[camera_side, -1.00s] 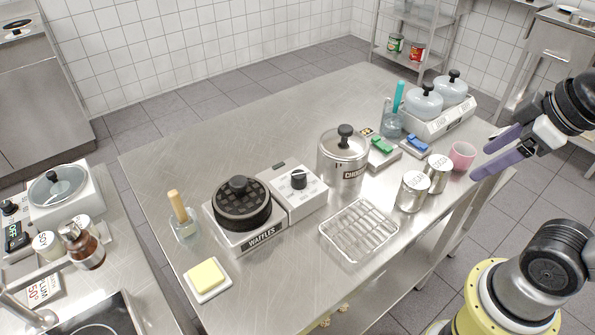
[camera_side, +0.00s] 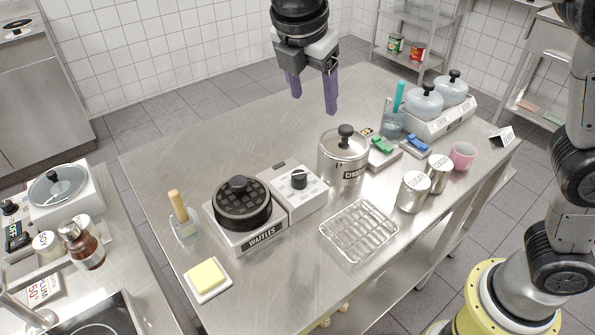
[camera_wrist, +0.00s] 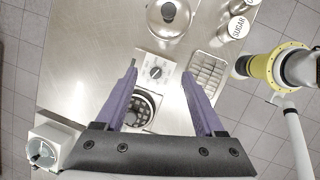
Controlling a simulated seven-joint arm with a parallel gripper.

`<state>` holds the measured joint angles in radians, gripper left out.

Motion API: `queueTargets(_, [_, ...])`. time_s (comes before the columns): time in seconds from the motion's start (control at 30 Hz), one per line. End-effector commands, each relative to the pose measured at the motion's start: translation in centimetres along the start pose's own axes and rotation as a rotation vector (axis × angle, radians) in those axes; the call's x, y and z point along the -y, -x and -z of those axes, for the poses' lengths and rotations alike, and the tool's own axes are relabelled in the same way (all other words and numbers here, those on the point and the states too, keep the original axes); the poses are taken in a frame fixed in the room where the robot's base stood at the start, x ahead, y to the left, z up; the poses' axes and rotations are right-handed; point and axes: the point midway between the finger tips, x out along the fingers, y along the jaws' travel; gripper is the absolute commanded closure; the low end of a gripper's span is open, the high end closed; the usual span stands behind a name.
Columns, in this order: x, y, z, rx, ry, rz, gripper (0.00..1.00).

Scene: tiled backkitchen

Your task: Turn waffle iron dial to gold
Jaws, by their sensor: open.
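The waffle iron (camera_side: 247,236) stands near the front left of the steel table, with a round dark lid and the label WAFFLES. Its white control box (camera_side: 307,201) with a black dial (camera_side: 299,179) adjoins it on the right. In the wrist view the dial (camera_wrist: 156,72) shows on the box between my fingers, with the waffle plate (camera_wrist: 141,108) below it. The dial's marks are too small to read. My gripper (camera_side: 313,103) is open and empty, pointing down high above the back of the table, apart from the dial.
A steel pot labelled CHICKEN or similar (camera_side: 342,165) stands right of the dial box. A wire rack (camera_side: 359,230) lies in front. Two shaker tins (camera_side: 413,192), a pink cup (camera_side: 462,156) and butter on a dish (camera_side: 207,276) are nearby. The table's back left is clear.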

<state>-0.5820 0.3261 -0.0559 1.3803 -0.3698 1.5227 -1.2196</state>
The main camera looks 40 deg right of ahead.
Motion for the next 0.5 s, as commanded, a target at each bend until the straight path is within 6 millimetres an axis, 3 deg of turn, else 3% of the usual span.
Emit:
queueTargets(0.03, [-0.8,-0.7,2.1,0.009,0.039,0.007,0.29])
queueTargets(0.1, [-1.4,-1.5,4.4,0.016,0.081,0.018,0.29])
queueTargets(0.2, [-1.3,-2.6,6.7,0.027,0.127,0.039,0.29])
queueTargets(0.3, [-1.1,-2.9,7.7,0.030,0.149,0.043,0.29])
queueTargets(0.5, [-0.9,-4.9,7.6,0.030,0.149,0.044,0.29])
